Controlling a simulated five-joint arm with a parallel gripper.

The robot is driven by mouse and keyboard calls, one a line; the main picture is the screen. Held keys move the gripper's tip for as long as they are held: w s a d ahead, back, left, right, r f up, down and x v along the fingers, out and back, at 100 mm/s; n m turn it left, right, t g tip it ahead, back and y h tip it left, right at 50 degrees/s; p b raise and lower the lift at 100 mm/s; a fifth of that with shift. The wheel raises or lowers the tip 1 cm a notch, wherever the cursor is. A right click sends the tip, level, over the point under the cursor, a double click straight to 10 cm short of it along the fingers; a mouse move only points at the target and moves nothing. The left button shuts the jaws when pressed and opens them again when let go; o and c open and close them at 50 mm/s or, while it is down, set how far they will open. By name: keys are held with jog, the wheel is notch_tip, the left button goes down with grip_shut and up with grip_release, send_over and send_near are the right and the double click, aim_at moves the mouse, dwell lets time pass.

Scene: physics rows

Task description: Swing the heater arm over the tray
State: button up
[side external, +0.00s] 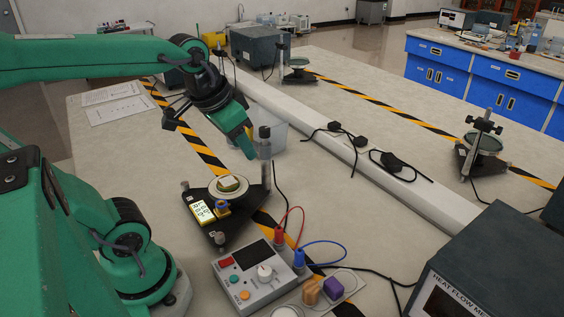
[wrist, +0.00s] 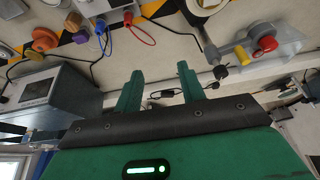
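A black tripod stand (side external: 235,218) carries a round pale tray (side external: 214,190) with a small block (side external: 229,184) on it. A grey upright post (side external: 265,152) with a dark top rises at its back right. In the wrist view a grey arm-like part (wrist: 219,54) has a yellow joint (wrist: 241,55) and a red knob (wrist: 267,43); this looks like the heater arm, apart from the pale tray (wrist: 204,4) at the top edge. My gripper (wrist: 160,86) is open and empty. In the side view my gripper (side external: 247,146) is just left of the post, above the table and partly hiding what is behind.
A clear bin (side external: 273,136) stands behind the post. A control box (side external: 258,275) with red and blue leads is in front. A white trunking (side external: 330,150) crosses the table.

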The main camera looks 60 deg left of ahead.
jog(key=w+a+g, duration=0.1)
jog(key=w+a, duration=0.3)
jog(key=a, duration=0.2)
jog(key=w+a+f+g, duration=0.1)
jog(key=w+a+g, duration=0.1)
jog(key=a, duration=0.4)
jog(key=w+a+n+g, duration=0.1)
jog(key=w+a, duration=0.4)
jog(key=a, duration=0.1)
jog(key=shift+w+a+f+g, duration=0.15)
jog(key=shift+w+f+g, duration=0.15)
jog(key=shift+f, duration=0.1)
jog(key=shift+f, duration=3.9)
grip_shut()
